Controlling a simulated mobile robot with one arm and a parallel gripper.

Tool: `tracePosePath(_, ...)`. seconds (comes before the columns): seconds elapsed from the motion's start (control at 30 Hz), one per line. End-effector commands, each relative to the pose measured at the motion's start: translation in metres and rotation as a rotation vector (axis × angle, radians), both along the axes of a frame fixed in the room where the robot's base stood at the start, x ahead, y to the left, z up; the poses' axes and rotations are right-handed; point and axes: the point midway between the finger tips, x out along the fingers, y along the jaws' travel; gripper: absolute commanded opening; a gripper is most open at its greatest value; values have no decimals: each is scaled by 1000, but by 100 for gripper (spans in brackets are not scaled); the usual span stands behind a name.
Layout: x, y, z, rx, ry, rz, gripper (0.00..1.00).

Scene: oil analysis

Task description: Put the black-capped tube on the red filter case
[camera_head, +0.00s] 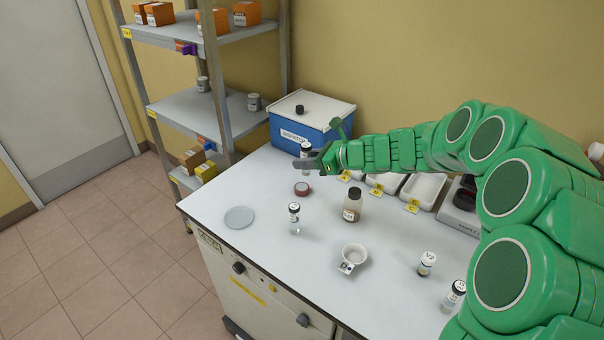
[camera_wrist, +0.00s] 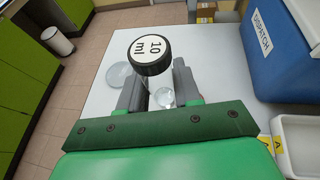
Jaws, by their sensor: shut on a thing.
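My gripper (camera_head: 312,163) is shut on a black-capped tube (camera_head: 305,150), held upright above the bench near the blue box. The red filter case (camera_head: 302,188) is a small round dark-red disc lying on the bench, just below and slightly left of the held tube. I cannot make it out in the wrist view.
A blue dispatch box (camera_head: 308,122) stands behind the gripper. White trays (camera_head: 424,190) line the back.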

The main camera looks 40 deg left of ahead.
Motion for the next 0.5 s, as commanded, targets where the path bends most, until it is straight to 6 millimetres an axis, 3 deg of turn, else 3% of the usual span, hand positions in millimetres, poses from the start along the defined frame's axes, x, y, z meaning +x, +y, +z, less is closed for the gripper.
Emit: tracePosePath(0.5, 30, 33, -48, 0, 1, 3, 4)
